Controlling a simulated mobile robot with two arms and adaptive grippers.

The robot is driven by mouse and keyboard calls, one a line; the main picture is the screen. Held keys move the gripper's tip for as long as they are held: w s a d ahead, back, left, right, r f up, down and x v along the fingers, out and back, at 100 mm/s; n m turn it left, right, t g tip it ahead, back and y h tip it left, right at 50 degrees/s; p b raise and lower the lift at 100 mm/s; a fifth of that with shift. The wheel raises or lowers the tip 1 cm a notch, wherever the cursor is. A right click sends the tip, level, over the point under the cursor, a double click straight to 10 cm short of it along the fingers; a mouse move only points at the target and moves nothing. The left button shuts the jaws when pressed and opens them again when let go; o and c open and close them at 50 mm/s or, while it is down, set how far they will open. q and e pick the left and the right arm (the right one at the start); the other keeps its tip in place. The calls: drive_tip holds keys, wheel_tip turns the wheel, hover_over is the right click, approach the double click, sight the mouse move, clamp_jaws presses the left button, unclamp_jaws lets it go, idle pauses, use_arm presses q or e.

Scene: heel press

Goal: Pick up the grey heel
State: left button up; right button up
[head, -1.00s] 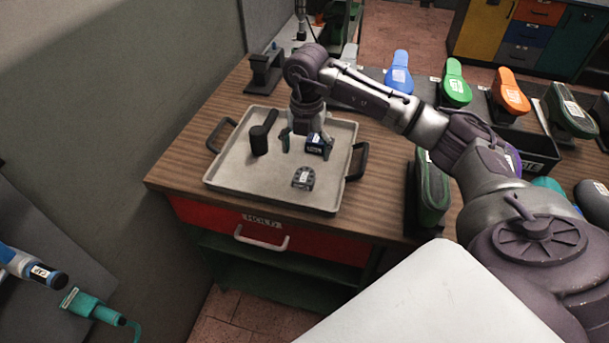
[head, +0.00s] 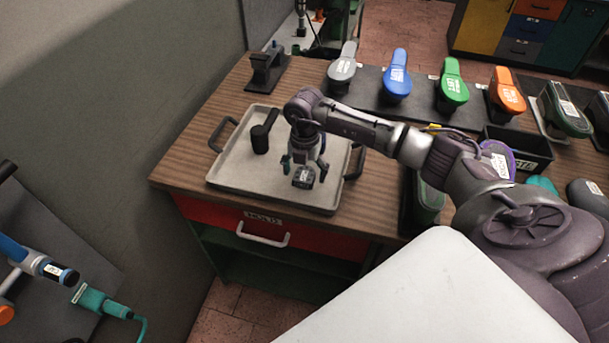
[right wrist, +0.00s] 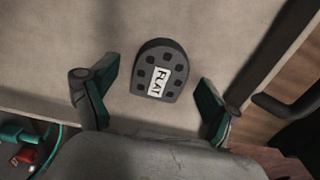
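The grey heel (head: 303,177) lies flat on the tray (head: 236,174) in the head view, with a pale label. In the right wrist view the heel (right wrist: 160,70) is dark grey, with a round end, several dark square marks and a label reading FLAT. My right gripper (head: 304,168) is above the heel, pointing down. In the right wrist view its two green-padded fingers (right wrist: 153,98) are spread wide, one on each side of the heel's near end, with gaps on both sides. It holds nothing. My left gripper is not in view.
The tray has dark handles at both sides. Coloured shoe forms, including a blue one (head: 397,76) and a green one (head: 453,80), stand behind my arm. A black bin (head: 522,148) is at right.

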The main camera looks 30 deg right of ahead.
drive_tip(key=c, duration=1.1)
drive_tip(key=shift+c, duration=0.2)
drive_tip(key=shift+r, duration=0.15)
